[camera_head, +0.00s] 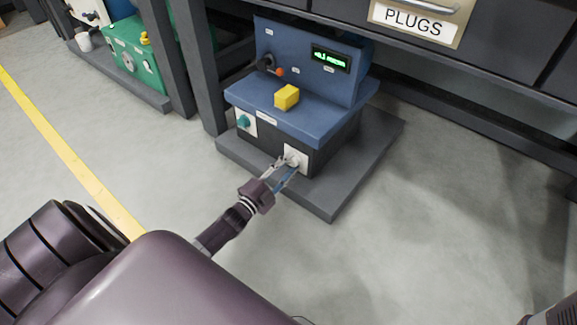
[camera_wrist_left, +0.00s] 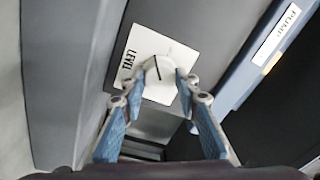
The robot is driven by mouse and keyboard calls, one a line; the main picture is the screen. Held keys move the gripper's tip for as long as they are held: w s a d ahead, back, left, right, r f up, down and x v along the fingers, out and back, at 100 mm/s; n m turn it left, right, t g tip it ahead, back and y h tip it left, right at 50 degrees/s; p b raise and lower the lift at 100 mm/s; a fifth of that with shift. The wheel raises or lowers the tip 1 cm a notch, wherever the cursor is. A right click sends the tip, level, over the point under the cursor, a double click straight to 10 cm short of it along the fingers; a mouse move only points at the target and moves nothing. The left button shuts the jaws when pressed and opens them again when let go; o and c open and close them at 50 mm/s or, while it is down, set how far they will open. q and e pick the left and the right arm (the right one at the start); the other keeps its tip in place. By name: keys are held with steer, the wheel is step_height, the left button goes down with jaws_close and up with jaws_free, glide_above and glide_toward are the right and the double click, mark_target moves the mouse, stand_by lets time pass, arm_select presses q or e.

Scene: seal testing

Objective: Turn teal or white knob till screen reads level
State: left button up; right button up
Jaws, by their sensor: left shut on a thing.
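The white knob (camera_head: 293,160) is on a white plate low on the front of a blue and dark grey machine. In the left wrist view the white knob (camera_wrist_left: 160,72) has a dark pointer line, and its plate (camera_wrist_left: 139,50) is marked LEVEL1. My left gripper (camera_head: 279,166) is shut on the white knob, with a blue-padded finger on each side. The teal knob (camera_head: 243,121) is on another plate to the left, untouched. The screen (camera_head: 331,59) glows green, its text too small to read. A bit of my right arm shows at the lower right; its gripper is out of view.
A yellow block (camera_head: 286,97) sits on the machine's blue top. The machine stands on a grey slab (camera_head: 345,180). A dark post (camera_head: 199,75) is close on its left, and a drawer labelled PLUGS (camera_head: 415,25) overhangs on the right. The floor in front is clear.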

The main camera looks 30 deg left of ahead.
arm_select(q)
steer(key=shift+m, duration=0.4)
steer(key=o, duration=1.2)
steer(key=shift+c, duration=0.2)
steer(key=s+a, duration=0.1)
steer(key=s, duration=1.1)
steer(key=shift+f, duration=0.4)
